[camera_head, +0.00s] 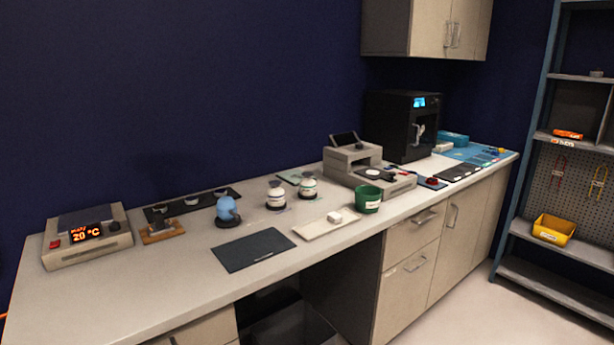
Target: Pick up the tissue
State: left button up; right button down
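A small white object (334,217) lies on a pale flat tray (313,230) near the front of the counter, beside a green cup (367,203). It may be the tissue, but it is too small to be sure. A blue box (453,139) stands at the far back right of the counter; I cannot tell what it holds. Neither of my grippers is in view.
Shelves hold a yellow bin (553,230).

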aim_at(335, 217)
jog(key=i+l+z, duration=0.2)
jog(key=i, duration=0.85)
jog(key=j, duration=0.1)
